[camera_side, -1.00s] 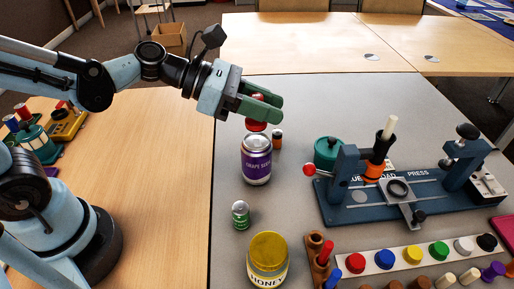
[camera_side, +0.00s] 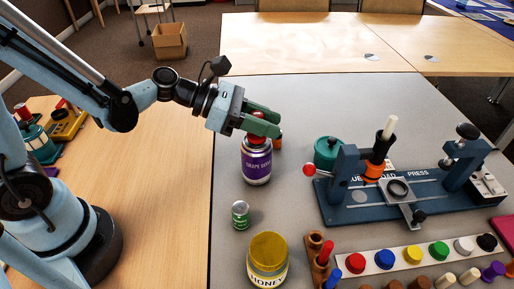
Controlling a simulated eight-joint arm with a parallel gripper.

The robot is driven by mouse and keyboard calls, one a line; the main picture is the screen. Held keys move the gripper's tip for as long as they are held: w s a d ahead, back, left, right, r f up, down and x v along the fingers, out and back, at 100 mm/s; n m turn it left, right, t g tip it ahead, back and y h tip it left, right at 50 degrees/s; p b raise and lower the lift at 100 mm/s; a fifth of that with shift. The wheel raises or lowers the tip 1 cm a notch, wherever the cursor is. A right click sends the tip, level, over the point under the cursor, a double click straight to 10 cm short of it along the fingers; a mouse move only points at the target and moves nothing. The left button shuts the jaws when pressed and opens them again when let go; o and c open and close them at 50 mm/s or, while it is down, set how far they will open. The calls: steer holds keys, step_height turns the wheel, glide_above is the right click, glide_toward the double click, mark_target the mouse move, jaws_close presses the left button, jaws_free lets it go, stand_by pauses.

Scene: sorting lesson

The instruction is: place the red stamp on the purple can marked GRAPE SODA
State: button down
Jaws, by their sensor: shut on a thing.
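The purple can (camera_side: 256,165) marked GRAPE SODA stands upright on the grey table, left of the press. My gripper (camera_side: 262,122) is right above the can, with its green fingers shut on the red stamp (camera_side: 257,139). The stamp's red lower part shows below the fingers, at the can's top. It looks to be touching the can's lid or very close to it; I cannot tell which. The fingers hide part of the stamp.
A small orange item (camera_side: 278,143) stands just behind the can. The blue press (camera_side: 405,195) and a row of coloured pieces (camera_side: 384,259) are at the right.

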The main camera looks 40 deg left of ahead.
steer(key=shift+f, duration=0.15)
steer(key=c, duration=0.8)
jaws_free()
steer(key=shift+c, duration=0.2)
steer(key=shift+s+a+r, duration=0.15)
steer(key=shift+a+r, duration=0.05)
steer(key=shift+r, duration=0.05)
steer(key=v, duration=1.1)
steer(key=a+f+m+y, duration=0.1)
steer(key=a+m+y, duration=0.1)
steer(key=m, duration=0.6)
steer(key=s+a+f+m+y, duration=0.1)
steer(key=a+m+y, duration=0.1)
steer(key=m+y, duration=0.3)
steer(key=s+a+f+m+y, duration=0.1)
steer(key=m+y, duration=0.2)
steer(key=m, duration=0.9)
steer(key=shift+a+f+g+y, duration=0.3)
steer(key=shift+a+f+y, duration=0.1)
